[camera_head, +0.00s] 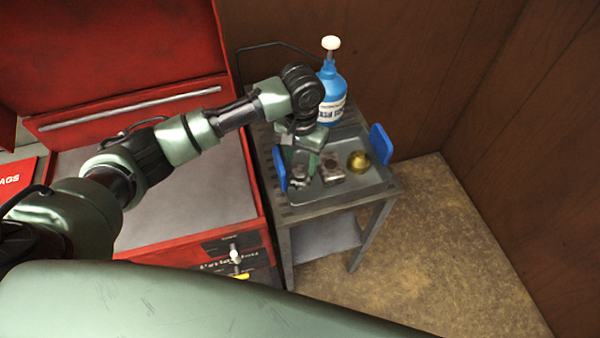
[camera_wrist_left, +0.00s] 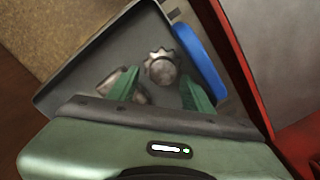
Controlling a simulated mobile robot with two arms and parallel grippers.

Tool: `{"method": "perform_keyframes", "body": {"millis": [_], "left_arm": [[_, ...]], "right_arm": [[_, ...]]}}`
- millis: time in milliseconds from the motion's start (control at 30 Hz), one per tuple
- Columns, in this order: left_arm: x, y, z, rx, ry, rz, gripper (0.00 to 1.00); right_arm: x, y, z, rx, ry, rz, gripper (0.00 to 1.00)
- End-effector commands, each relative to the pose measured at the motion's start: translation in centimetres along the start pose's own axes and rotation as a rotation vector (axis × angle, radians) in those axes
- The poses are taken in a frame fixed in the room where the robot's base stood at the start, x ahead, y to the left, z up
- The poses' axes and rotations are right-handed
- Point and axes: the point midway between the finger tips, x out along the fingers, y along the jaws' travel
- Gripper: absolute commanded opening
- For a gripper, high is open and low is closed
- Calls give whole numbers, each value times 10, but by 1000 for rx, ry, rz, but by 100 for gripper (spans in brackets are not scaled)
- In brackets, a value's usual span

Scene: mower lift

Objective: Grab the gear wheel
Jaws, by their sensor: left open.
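The gear wheel (camera_wrist_left: 161,68) is a small grey toothed part lying in the grey tray (camera_wrist_left: 75,85), near one blue handle. In the head view the gear wheel (camera_head: 299,183) shows partly, just under my left gripper (camera_head: 300,160). In the left wrist view the green fingers of my left gripper (camera_wrist_left: 161,92) are spread apart. The gear wheel lies just beyond their tips, between their lines. Whether they touch it, I cannot tell. My right gripper is not in view.
The tray (camera_head: 350,196) stands on a metal cart (camera_head: 284,214) and has blue handles. It also holds a metal block (camera_head: 332,167) and a brass round part (camera_head: 359,161). A blue pump bottle (camera_head: 332,95) stands behind. A red tool chest (camera_head: 180,225) is left of the cart.

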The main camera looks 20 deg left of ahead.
Motion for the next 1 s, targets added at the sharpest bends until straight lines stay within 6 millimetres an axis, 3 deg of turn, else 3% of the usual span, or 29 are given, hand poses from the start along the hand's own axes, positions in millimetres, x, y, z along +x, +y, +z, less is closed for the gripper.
{"method": "perform_keyframes", "body": {"millis": [100,233,533,733,1000], "left_arm": [[15,-3,-1,-2,-3,-2,50],[34,-3,-1,0,-1,-2,50],[42,-3,-2,1,2,-2,50],[42,-3,-2,1,2,-2,0],[41,-3,-2,1,3,-2,0]], "right_arm": [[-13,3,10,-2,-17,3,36],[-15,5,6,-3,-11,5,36],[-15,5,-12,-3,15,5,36],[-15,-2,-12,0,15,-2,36],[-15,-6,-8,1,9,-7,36]]}}
